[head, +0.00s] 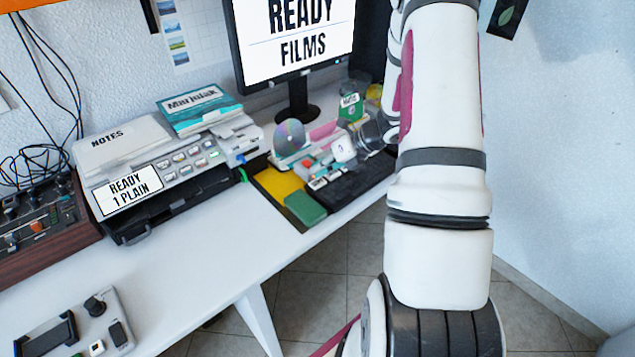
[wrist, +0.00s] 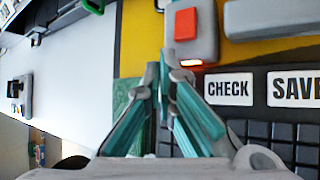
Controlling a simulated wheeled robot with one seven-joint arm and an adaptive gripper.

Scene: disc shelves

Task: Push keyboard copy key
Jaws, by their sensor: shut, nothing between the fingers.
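The dark keyboard (head: 352,183) lies on the desk beneath my arm in the head view. In the wrist view its upper part (wrist: 250,135) shows at the lower right, with white labelled keys CHECK (wrist: 230,89) and SAVE (wrist: 294,89). I cannot read a copy label in either view. My gripper (wrist: 165,58) is shut and empty, its teal-lined fingers meeting left of the CHECK key, beside a grey device with a red button (wrist: 186,24). Whether the fingertips touch anything cannot be told. In the head view my arm's end partly hides this area.
A green pad (head: 305,207) and yellow mat (head: 278,183) lie left of the keyboard. A monitor (head: 294,40) stands behind. A printer-like machine reading READY 1 PLAIN (head: 128,190) stands left. The white desk front (head: 215,240) is clear.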

